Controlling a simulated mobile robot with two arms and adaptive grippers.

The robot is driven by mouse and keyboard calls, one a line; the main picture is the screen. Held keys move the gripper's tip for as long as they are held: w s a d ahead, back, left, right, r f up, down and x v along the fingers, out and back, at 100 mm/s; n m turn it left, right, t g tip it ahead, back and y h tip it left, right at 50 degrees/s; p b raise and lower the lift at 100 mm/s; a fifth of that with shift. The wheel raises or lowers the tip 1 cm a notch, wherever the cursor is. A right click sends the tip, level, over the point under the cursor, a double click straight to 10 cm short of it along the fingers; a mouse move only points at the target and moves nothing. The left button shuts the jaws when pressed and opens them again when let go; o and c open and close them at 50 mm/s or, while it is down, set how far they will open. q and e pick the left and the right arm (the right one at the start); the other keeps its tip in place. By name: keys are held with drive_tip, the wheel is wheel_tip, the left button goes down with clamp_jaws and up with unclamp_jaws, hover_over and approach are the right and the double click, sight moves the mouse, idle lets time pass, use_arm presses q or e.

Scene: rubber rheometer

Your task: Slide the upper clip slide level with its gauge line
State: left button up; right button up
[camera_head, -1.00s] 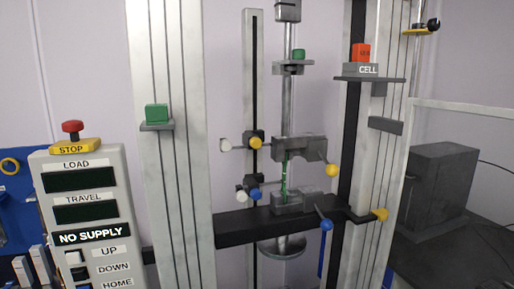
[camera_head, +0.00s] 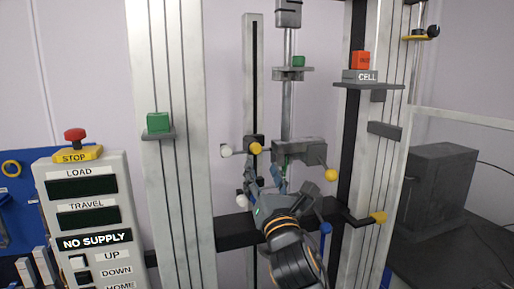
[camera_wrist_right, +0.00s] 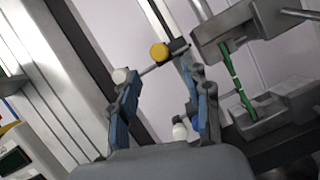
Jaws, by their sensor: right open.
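The upper clip slide (camera_head: 255,146) is a dark block on the thin upright rail, with a yellow knob and a rod with a white end. In the right wrist view its yellow knob (camera_wrist_right: 158,52) and white end (camera_wrist_right: 120,76) show ahead of my fingers. My right gripper (camera_head: 266,182) is open and empty, below the upper clip slide; its blue-padded fingers (camera_wrist_right: 160,82) stand apart. The green specimen strip (camera_wrist_right: 237,80) with pale marks hangs between the grips, right of my fingers. The lower clip is mostly hidden behind my gripper; a white end (camera_wrist_right: 180,130) shows between the fingers.
The upper grip (camera_head: 300,152) with a yellow-knobbed handle is close to the right of my gripper. The black crossbar (camera_head: 232,230) runs behind my arm. Frame columns (camera_head: 180,200) stand on both sides. A control box (camera_head: 85,215) is at left.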

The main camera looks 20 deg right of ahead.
sight(257, 153)
drive_tip(key=p+x, duration=0.2)
drive_tip(key=x, duration=0.4)
drive_tip(key=shift+w+r, duration=0.1)
drive_tip(key=shift+w, duration=0.25)
clamp_jaws()
